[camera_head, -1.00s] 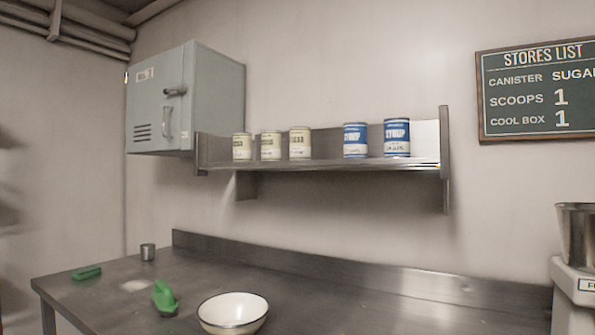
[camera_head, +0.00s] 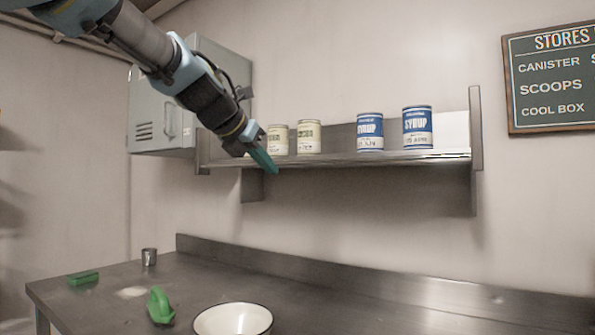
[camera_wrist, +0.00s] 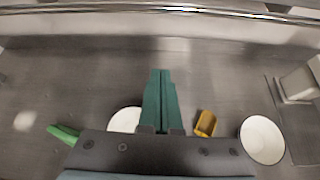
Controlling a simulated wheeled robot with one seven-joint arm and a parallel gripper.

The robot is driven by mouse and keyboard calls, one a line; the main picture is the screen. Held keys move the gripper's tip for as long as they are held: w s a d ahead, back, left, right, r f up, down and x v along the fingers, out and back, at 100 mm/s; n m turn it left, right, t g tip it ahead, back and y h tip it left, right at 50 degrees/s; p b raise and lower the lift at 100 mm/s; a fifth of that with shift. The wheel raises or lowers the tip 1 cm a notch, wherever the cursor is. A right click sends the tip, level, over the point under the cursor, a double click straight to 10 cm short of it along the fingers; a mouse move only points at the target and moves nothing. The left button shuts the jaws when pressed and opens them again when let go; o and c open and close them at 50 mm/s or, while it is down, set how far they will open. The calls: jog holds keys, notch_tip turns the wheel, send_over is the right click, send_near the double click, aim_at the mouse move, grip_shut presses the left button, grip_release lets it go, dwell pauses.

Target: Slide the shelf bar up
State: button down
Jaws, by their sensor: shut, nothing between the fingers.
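The wall shelf (camera_head: 330,160) holds several cans. A thin, shiny bar (camera_head: 420,156) runs along its front edge, low against the shelf board. In the wrist view the bar (camera_wrist: 185,9) crosses the top of the picture from side to side. My gripper (camera_head: 272,170) reaches in from the upper left, with its green fingers pointing down and right, near the left part of the shelf front. In the wrist view the gripper's fingers (camera_wrist: 160,73) lie side by side, shut and empty, and appear apart from the bar. My gripper hides part of the shelf's left end.
Cream cans (camera_head: 308,137) and blue syrup cans (camera_head: 417,128) stand on the shelf. A grey wall cabinet (camera_head: 155,125) is partly behind my arm. The steel counter (camera_head: 350,290) below holds a white bowl (camera_head: 232,320), green tools (camera_head: 160,306) and a metal cup (camera_head: 149,257).

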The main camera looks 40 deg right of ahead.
aim_at(299, 163)
jog(key=w+d+p, duration=0.1)
jog(key=d+p, duration=0.2)
jog(key=d, duration=0.7)
jog(key=shift+w+n, duration=0.25)
jog(key=shift+n, duration=0.05)
